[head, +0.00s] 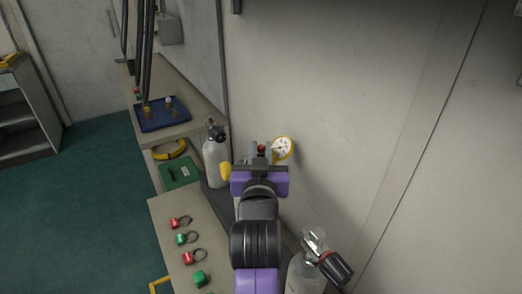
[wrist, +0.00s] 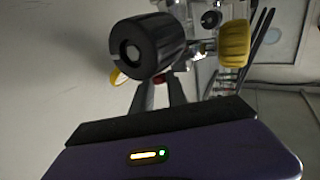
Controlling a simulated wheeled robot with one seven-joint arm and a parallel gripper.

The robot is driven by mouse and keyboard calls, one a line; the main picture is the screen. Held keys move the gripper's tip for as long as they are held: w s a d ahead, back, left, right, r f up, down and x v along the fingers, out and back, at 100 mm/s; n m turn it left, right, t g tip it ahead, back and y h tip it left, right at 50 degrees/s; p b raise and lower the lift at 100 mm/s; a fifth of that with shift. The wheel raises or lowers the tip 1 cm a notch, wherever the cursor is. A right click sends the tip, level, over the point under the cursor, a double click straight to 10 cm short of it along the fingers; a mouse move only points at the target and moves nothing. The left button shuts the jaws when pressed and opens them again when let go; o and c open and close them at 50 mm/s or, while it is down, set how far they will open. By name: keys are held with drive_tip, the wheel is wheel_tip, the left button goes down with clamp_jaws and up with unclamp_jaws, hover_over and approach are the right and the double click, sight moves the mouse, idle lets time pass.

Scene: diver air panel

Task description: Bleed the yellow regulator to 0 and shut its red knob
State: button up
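My purple gripper (head: 260,168) points at the regulator by the wall. A small red knob (head: 261,149) shows just beyond it.
A grey cylinder (head: 215,163) stands left of my gripper, another (head: 305,272) with a black-and-red knob at the front right. The bench (head: 168,210) holds several red and green tags (head: 180,238). A blue tray (head: 163,117) is farther back. The wall is close on the right.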

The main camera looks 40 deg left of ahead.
clamp_jaws()
drive_tip(key=b, duration=0.2)
drive_tip(key=m+h+b, duration=0.1)
drive_tip(key=shift+s+a+f+t+b, duration=0.1)
drive_tip(key=shift+a+f+t+b, duration=0.2)
drive_tip(key=shift+t+b, duration=0.1)
drive_tip(key=shift+m+t+h+b, duration=0.3)
drive_tip(key=shift+m+h+b, duration=0.1)
drive_tip(key=shift+h+b, duration=0.5)
drive_tip(key=m+h+b, duration=0.1)
drive_tip(key=b, duration=0.2)
drive_tip(key=shift+t+b, duration=0.3)
drive_tip(key=shift+r+m+h+b, duration=0.2)
drive_tip(key=shift+m+h+b, duration=0.2)
drive_tip(key=shift+h+b, duration=0.5)
drive_tip(key=o, duration=0.9)
unclamp_jaws()
drive_tip(key=shift+r, duration=0.1)
drive_tip(key=shift+s, duration=0.1)
